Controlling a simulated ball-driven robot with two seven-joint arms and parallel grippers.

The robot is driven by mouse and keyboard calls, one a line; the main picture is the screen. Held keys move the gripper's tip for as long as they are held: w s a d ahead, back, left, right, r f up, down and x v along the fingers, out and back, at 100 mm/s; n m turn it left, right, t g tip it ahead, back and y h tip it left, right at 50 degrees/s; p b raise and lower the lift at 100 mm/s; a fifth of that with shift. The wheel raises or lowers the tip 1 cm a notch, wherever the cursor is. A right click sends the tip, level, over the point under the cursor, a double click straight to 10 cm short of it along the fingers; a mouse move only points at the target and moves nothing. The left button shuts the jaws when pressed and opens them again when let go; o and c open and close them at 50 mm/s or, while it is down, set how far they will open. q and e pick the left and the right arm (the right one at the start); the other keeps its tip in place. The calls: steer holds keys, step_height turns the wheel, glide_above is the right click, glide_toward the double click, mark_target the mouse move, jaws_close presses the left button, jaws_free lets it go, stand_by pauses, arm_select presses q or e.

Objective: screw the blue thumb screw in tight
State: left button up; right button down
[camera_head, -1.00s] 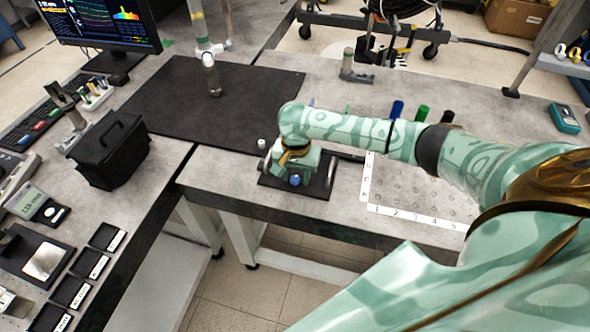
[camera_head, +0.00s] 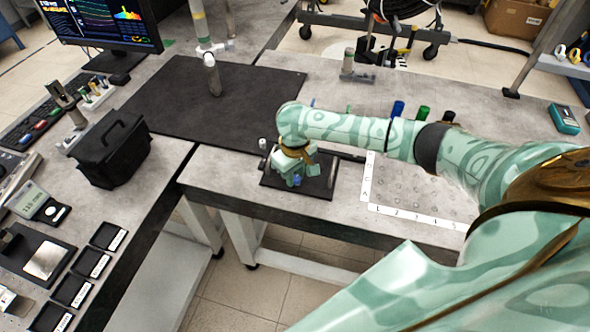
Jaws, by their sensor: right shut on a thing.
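The blue thumb screw (camera_head: 296,181) shows as a small blue spot just below my right gripper (camera_head: 294,177), over a dark base plate (camera_head: 322,186) near the table's front edge. My right gripper points down over this plate. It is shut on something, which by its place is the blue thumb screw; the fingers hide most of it. I cannot see how deep the screw sits. My left gripper is not in view.
A numbered white-edged grid board (camera_head: 410,190) lies right of the plate. Blue (camera_head: 397,109), green and black cylinders stand behind my right arm. A black mat (camera_head: 200,100) lies behind left, and a black case (camera_head: 110,150) stands at the left.

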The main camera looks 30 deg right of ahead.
steer(key=shift+s+d+f, duration=0.2)
steer(key=shift+d+f, duration=0.1)
steer(key=shift+d, duration=0.05)
steer(key=m, duration=0.4)
steer(key=shift+d+h, duration=0.1)
steer(key=shift+h, duration=0.2)
steer(key=m, duration=0.4)
steer(key=shift+s+d, duration=0.1)
steer(key=shift+s, duration=0.05)
steer(key=c, duration=1.7)
jaws_free()
steer(key=shift+m, duration=1)
steer(key=o, duration=0.5)
steer(key=shift+s, duration=0.1)
steer(key=shift+o, duration=0.2)
steer(key=shift+s+d, duration=0.1)
steer(key=shift+d, duration=0.05)
steer(key=shift+r, duration=0.1)
